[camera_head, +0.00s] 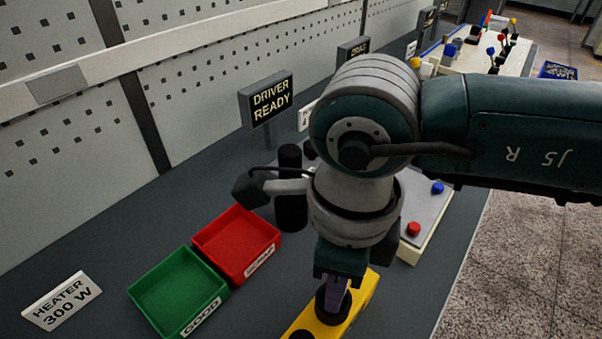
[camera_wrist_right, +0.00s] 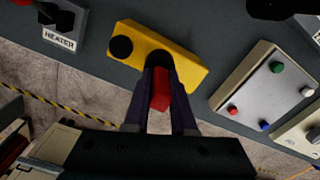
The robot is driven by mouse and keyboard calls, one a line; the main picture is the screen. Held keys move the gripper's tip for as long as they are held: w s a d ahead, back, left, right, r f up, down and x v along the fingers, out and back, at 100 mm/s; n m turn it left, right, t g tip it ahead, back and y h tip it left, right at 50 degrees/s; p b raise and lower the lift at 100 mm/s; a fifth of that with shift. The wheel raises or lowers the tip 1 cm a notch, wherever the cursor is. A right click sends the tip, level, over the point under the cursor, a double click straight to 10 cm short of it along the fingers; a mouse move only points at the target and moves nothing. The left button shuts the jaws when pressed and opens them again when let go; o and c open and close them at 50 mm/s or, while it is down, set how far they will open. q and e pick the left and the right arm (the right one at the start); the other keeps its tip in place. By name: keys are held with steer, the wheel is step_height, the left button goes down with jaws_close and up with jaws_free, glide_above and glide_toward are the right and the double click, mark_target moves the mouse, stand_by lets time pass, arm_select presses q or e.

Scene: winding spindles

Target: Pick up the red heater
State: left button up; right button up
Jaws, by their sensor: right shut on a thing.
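The red heater (camera_wrist_right: 161,90) shows in the right wrist view as a short red block between the fingers of my right gripper (camera_wrist_right: 162,105). The gripper is shut on it. Its far end is over a dark round socket in a yellow block (camera_wrist_right: 191,68), and I cannot tell whether it is still seated there. In the head view my right gripper (camera_head: 336,292) points down at the yellow block (camera_head: 358,302), and the heater is hidden there. My left gripper is not in view.
A green tray (camera_head: 160,290) labelled GOOD and a red tray (camera_head: 225,262) stand left of my right arm. A HEATER 300 W sign (camera_head: 62,301) is at the far left. A grey panel with coloured buttons (camera_wrist_right: 262,88) lies right of the yellow block in the wrist view.

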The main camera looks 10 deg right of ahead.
jaws_close()
steer(key=shift+r, duration=0.15)
